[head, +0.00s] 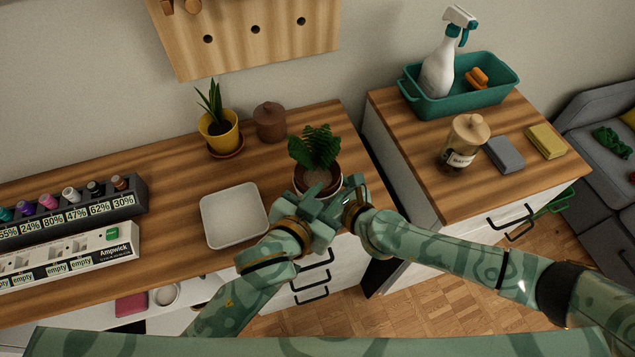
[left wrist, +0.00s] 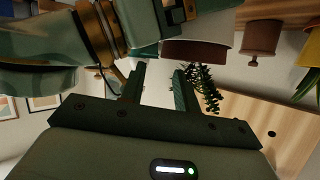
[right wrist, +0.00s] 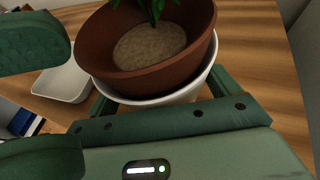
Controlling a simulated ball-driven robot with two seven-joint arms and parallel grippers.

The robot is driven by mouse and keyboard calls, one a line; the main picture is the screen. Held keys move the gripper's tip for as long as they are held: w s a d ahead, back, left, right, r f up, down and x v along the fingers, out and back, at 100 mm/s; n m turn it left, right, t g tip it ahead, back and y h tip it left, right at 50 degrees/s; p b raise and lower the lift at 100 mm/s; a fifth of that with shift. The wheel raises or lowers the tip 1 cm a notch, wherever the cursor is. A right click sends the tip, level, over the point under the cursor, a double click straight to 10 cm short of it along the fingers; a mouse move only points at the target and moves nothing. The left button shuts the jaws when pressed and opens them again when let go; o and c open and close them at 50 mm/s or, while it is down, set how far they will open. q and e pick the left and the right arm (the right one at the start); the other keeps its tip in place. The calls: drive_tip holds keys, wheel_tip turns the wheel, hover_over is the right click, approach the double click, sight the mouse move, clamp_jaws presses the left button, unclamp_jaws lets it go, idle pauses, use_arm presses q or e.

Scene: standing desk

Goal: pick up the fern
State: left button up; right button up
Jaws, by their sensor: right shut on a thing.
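The fern (head: 315,147) is a leafy green plant in a brown pot (right wrist: 140,55) set in a white outer pot (right wrist: 180,95). The brown pot sits tilted in it. It is at the desk's front right, partly hidden by my grippers in the head view. My right gripper (right wrist: 157,92) is shut on the white outer pot, with a finger on either side. My left gripper (head: 328,198) is in front of the pot. Its fingers are apart and empty in the left wrist view (left wrist: 157,82).
A white square tray (head: 235,216) lies left of the fern. A yellow pot with a spiky plant (head: 220,135) and a brown lidded jar (head: 270,122) stand behind. A second cabinet (head: 480,195) with a jar and teal bin stands right, across a gap.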

sight(338, 178)
use_arm(q)
drive_tip(key=x, duration=0.5)
drive_tip(key=shift+w+a+f, duration=0.15)
drive_tip(key=shift+w+f, duration=0.1)
drive_tip(key=shift+w, duration=0.2)
clamp_jaws()
drive_tip(key=shift+a+f, duration=0.1)
idle(0.9)
